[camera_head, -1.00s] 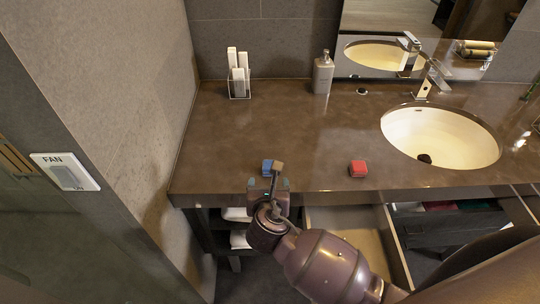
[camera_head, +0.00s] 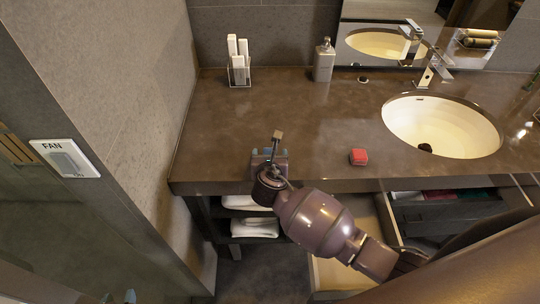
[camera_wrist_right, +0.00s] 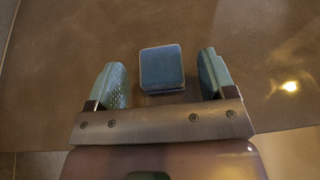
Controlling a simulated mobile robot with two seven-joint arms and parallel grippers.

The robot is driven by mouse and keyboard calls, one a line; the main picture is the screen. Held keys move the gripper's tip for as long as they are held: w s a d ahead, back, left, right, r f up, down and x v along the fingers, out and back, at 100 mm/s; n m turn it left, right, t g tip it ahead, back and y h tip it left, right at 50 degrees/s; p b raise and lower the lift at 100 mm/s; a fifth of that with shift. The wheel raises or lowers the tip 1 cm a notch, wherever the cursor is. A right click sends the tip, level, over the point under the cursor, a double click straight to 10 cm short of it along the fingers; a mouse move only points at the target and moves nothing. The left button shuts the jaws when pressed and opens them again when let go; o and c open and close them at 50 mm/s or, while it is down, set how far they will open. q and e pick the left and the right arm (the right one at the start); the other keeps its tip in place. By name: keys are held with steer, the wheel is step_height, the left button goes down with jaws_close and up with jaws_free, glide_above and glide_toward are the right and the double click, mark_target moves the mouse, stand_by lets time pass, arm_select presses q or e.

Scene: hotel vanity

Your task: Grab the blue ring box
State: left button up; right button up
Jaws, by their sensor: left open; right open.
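The blue ring box (camera_wrist_right: 162,68) lies on the brown counter. In the right wrist view it sits between the two teal fingers of my right gripper (camera_wrist_right: 165,78), with a visible gap on each side. The fingers are open and do not touch it. In the head view my right gripper (camera_head: 269,156) is over the counter's front edge, and the box is mostly hidden by it. My left gripper (camera_head: 118,297) shows only its teal fingertips at the bottom left edge, apart and far from the counter.
A sink (camera_head: 440,125), a soap dispenser (camera_head: 324,62) and a white-item holder (camera_head: 239,65) stand further back. An open drawer (camera_head: 385,218) is below the counter front.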

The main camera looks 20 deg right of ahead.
steer(key=shift+w+f, duration=0.1)
steer(key=shift+w, duration=0.05)
steer(key=c, duration=1)
